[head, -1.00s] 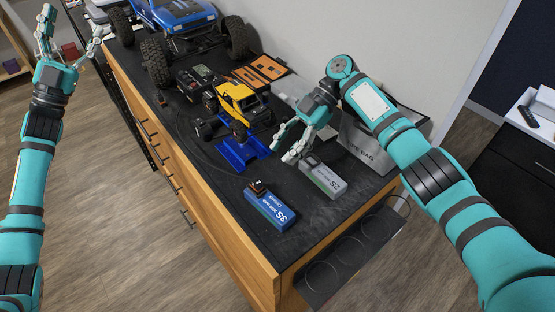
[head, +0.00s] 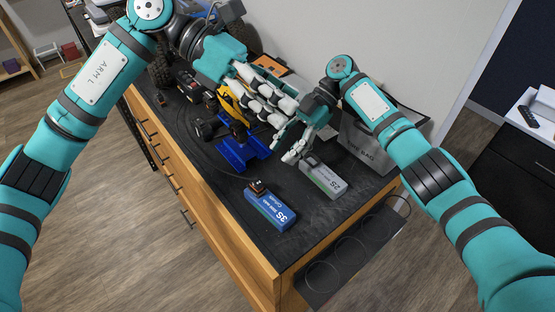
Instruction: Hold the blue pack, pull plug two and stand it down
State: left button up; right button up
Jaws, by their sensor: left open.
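The blue pack (head: 266,211), marked 3S, lies near the counter's front corner. A small brown plug (head: 257,188) with an orange top sits at its far end; its lead is too small to make out. My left gripper (head: 279,113) is open and empty above the counter, beyond the blue pack and over the yellow toy truck. My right gripper (head: 285,150) looks open, its fingertips just beyond the grey 2S pack (head: 323,180) and apart from the blue pack. Nothing shows in either gripper.
A blue stand (head: 240,155) and the partly hidden yellow truck (head: 233,103) lie beyond the blue pack. A grey bag (head: 365,150) stands by the wall behind my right arm. A dark rack with rings (head: 345,262) hangs off the counter's end. The counter left of the blue pack is clear.

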pick_arm(q)
notch_tip(320, 180, down, 9)
jog(key=s+d+m+t+y, duration=0.2)
jog(key=m+y, duration=0.3)
jog(key=y, duration=0.1)
jog(key=m+t+y, duration=0.3)
jog(key=m+y, duration=0.1)
jog(key=y, duration=0.1)
send_over(278, 210)
notch_tip(278, 210, down, 6)
notch_tip(278, 210, down, 17)
jog(key=shift+r, duration=0.15)
grip_shut()
